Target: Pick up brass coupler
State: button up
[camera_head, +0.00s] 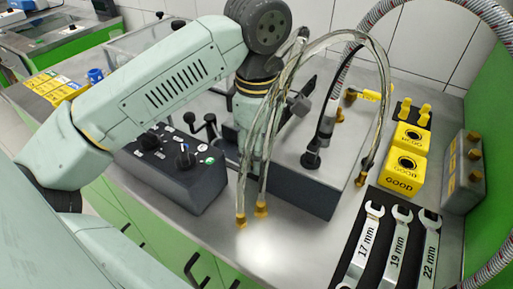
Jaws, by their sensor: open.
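Several brass-coloured fittings are in view, and I cannot tell which one is the coupler. Brass fittings (475,155) sit on the grey block at the right edge. Brass hose ends (240,221) hang from the clear hoses in the middle. Another brass fitting (340,116) stands near the back of the bench, by a yellow-handled valve (369,95). My gripper (252,151) points down at the end of my arm, left of the grey block. It is open, and the clear hoses partly hide its fingers. No brass fitting shows between them.
A dark control box (174,174) with knobs stands left of the hoses. A ribbed hose (337,92) rises over the bench. The front middle of the metal tabletop (275,245) is clear.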

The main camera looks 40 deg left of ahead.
jog(key=shift+f, duration=0.2)
jog(key=shift+c, duration=0.6)
grip_shut()
